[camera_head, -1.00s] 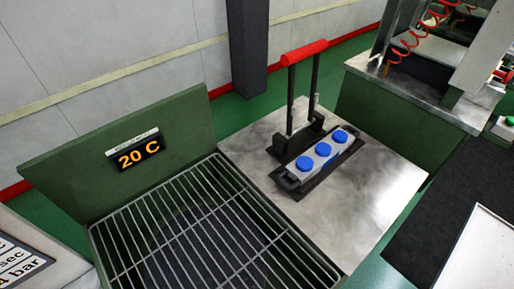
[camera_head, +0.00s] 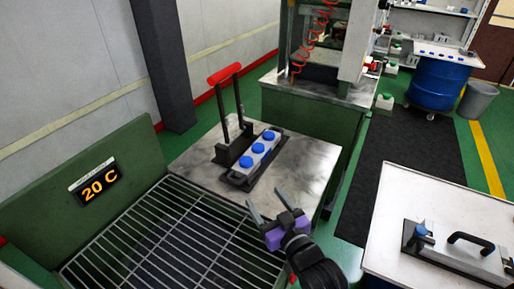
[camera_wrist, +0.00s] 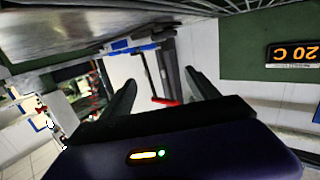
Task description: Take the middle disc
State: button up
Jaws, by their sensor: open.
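Three blue discs sit in a row on a grey mould block (camera_head: 238,178) on the metal table. The middle disc (camera_head: 258,148) lies between the near disc (camera_head: 246,161) and the far disc (camera_head: 268,135). My gripper (camera_head: 266,209) is open and empty, in front of the block and above the edge between grate and table top. It does not touch the discs. In the wrist view the view is upside down; the open fingers (camera_wrist: 163,90) show with the block's blue parts (camera_wrist: 146,47) beyond them.
A lever press with a red handle (camera_head: 224,73) stands just left of the block. A metal grate (camera_head: 172,235) lies near, with a "20 C" display (camera_head: 98,184) behind it. A white table (camera_head: 440,250) at right carries a blue-knobbed clamp (camera_head: 421,230). A dark mat (camera_head: 410,150) covers the floor.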

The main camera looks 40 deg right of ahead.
jog(key=w+d+r+h, duration=0.1)
jog(key=w+d+r, duration=0.1)
jog(key=w+d, duration=0.4)
jog(key=m+g, duration=0.2)
jog(key=g, duration=0.2)
send_near(259, 149)
jog(key=shift+w+a+p, duration=0.1)
jog(key=shift+w+p, duration=0.25)
jog(key=shift+w, duration=0.5)
jog(key=shift+w+d+f, duration=0.35)
jog(key=shift+w+d, duration=0.1)
jog(key=shift+d+p+x, duration=0.2)
jog(key=shift+p+x, duration=0.3)
jog(key=shift+x, duration=2.55)
jog(key=shift+w+d+f, duration=0.2)
jog(key=shift+w+f, duration=0.1)
jog(key=shift+w, duration=0.05)
jog(key=shift+f, duration=0.1)
